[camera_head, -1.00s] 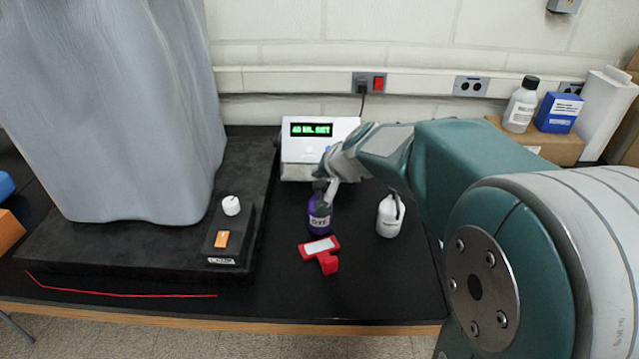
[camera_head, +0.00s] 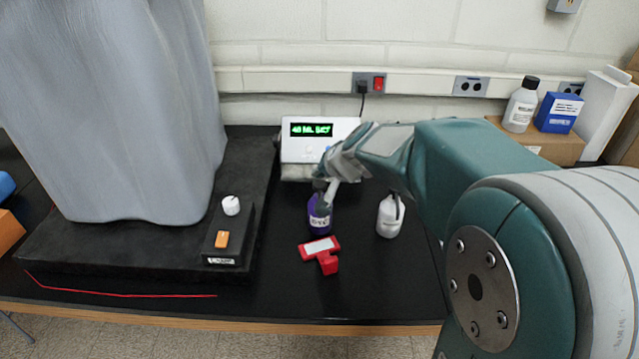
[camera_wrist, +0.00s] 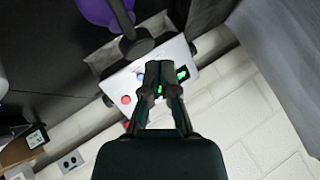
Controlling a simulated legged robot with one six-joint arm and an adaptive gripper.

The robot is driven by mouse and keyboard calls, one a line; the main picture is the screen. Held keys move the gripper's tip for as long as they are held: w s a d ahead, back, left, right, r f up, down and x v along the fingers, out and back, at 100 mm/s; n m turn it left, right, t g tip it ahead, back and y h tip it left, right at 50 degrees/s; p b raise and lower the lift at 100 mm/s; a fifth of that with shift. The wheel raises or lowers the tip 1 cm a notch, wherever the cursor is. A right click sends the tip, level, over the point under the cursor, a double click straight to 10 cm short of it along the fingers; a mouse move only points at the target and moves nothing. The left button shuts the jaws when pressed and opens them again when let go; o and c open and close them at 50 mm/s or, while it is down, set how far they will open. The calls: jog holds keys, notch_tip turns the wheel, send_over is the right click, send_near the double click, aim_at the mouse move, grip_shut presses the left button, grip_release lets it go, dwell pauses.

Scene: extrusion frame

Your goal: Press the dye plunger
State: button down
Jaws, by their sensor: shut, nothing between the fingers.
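The purple dye bottle (camera_head: 320,222) with a white label stands upright on the black bench, in front of the white display unit. Its dark neck and round plunger head show in the wrist view (camera_wrist: 137,44), with part of the purple body (camera_wrist: 92,10) at the top edge. My gripper (camera_head: 328,186) reaches in from the right, just above the bottle's top. In the wrist view my gripper's fingertips (camera_wrist: 159,68) are together and empty, appearing just below and right of the plunger head. I cannot tell whether they touch it. The plunger is mostly hidden in the head view.
A white bottle (camera_head: 390,217) stands close on the right. A red piece (camera_head: 322,252) lies in front. The display unit (camera_head: 300,152) with green text stands behind. A dark base (camera_head: 150,240) with a white knob (camera_head: 231,205) and orange switch (camera_head: 222,239) is on the left.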

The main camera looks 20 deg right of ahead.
aim_at(320, 185)
jog(key=shift+f, duration=0.1)
jog(key=shift+f, duration=0.25)
jog(key=shift+f, duration=0.9)
dwell(1.1)
jog(key=shift+r, duration=1.3)
jog(key=shift+r, duration=0.1)
jog(key=shift+r, duration=2.45)
